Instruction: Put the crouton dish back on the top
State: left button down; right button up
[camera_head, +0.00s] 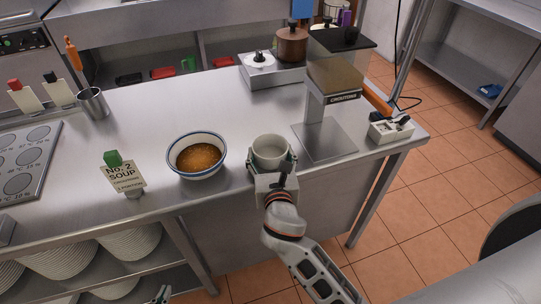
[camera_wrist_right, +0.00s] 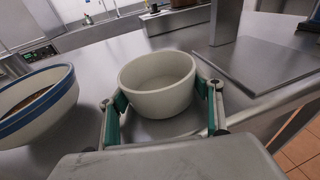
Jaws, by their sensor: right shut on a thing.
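The crouton dish, a small empty off-white bowl (camera_head: 271,146), is at the counter's front edge in the head view. My right gripper (camera_head: 272,165) is shut on it, one finger on each side; the dish also shows upright between the green-padded fingers in the right wrist view (camera_wrist_right: 158,82). I cannot tell whether it touches the counter. The stand (camera_head: 335,80) labelled CROUTONS has a raised brown top, bare as far as I see, and a flat steel base to the right of the dish. Only a bit of my left gripper (camera_head: 161,295) shows at the bottom edge.
A blue-rimmed bowl of orange-brown soup (camera_head: 198,156) stands left of the dish, with a No. 2 SOUP sign (camera_head: 125,177) beyond it. A white holder (camera_head: 391,130) sits right of the stand. Pots (camera_head: 292,44) stand behind. The counter's middle is clear.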

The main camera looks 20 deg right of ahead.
dwell(0.3)
jog(key=o, duration=1.2)
jog(key=shift+f, duration=0.1)
